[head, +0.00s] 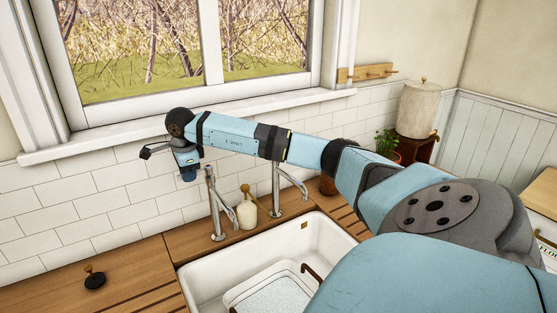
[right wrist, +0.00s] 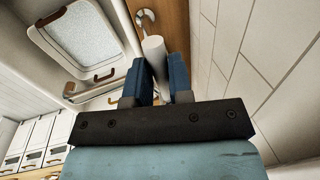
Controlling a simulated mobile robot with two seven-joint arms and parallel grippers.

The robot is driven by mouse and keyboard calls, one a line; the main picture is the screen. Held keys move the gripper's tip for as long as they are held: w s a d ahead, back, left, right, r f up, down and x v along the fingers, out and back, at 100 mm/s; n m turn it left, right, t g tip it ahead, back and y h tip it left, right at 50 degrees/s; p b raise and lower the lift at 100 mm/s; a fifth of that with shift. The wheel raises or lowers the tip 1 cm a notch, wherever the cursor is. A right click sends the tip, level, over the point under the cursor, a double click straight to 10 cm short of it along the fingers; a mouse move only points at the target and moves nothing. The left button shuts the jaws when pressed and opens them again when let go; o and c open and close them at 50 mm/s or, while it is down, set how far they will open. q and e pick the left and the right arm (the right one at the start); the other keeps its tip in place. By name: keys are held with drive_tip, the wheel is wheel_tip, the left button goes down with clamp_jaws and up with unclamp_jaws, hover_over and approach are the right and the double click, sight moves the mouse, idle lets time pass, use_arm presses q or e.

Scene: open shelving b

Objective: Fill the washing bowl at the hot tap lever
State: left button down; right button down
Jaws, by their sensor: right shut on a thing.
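The washing bowl (head: 243,292) is a white tub with brown handles, standing in the white sink. A pale speckled surface shows inside it; I cannot tell whether that is water. The bowl also shows in the right wrist view (right wrist: 60,24). The left chrome tap (head: 217,208) rises behind the sink. My right gripper (head: 189,176) points down beside the top of this tap. In the right wrist view its blue fingers (right wrist: 158,78) are shut on a pale cylinder, which looks like the hot tap lever (right wrist: 154,50). My left gripper is not in view.
A second chrome tap (head: 277,190) and a cream soap bottle (head: 246,213) stand close to the right of the left tap. The tiled wall (head: 60,205) is just behind. A sink plug (head: 94,279) lies on the wooden counter (head: 130,270) at the left.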

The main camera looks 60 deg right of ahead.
drive_tip(key=shift+r, duration=0.15)
drive_tip(key=c, duration=0.9)
unclamp_jaws()
drive_tip(key=shift+c, duration=0.2)
wheel_tip(320, 180, up, 13)
drive_tip(key=s+a+b, duration=0.1)
drive_tip(key=s+b, duration=0.1)
drive_tip(key=shift+s+r, duration=0.15)
drive_tip(key=shift+r, duration=0.05)
drive_tip(key=shift+s+a+f, duration=0.1)
drive_tip(key=shift+a, duration=0.05)
